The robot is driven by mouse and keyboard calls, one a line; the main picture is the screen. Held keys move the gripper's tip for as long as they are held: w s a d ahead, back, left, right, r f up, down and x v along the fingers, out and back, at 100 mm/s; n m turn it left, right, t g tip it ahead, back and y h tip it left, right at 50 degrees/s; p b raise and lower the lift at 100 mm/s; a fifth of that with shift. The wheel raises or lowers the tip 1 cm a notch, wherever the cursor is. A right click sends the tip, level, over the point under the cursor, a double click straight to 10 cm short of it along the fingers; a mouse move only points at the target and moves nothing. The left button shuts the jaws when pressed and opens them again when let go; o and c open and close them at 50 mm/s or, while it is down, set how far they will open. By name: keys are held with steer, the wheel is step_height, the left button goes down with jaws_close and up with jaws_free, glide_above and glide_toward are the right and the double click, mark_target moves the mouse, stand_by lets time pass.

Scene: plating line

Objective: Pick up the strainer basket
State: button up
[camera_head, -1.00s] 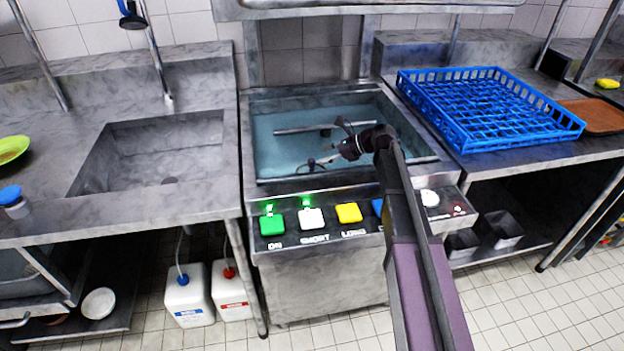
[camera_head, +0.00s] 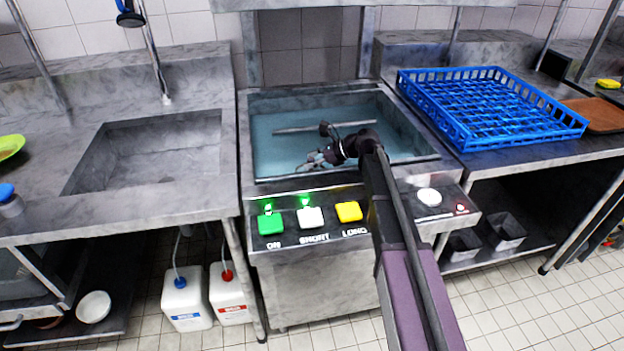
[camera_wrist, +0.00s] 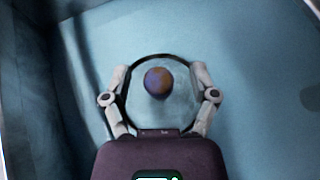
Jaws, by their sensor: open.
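In the wrist view, a round brown-and-purple knob (camera_wrist: 158,82) stands inside a thin dark ring (camera_wrist: 128,97) on the basin floor. I take these to be the strainer basket's knob and rim. My gripper (camera_wrist: 159,68) is open, with one finger on each side of the knob and a gap on both sides. I cannot tell how far the fingertips are above the rim. In the head view, my gripper (camera_head: 316,160) is low inside the teal-floored basin of the machine, and it hides the basket.
The basin's metal rim (camera_head: 412,158) and walls surround my gripper. A rail (camera_head: 290,130) runs along the basin's back. A blue rack (camera_head: 452,127) stands on the right counter; a sink (camera_head: 150,155) is at left.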

stand_by(0.4)
jaws_close()
steer(key=shift+r, duration=0.2)
step_height(320, 180, up, 10)
steer(key=p, duration=1)
steer(key=shift+f, duration=0.15)
stand_by(0.6)
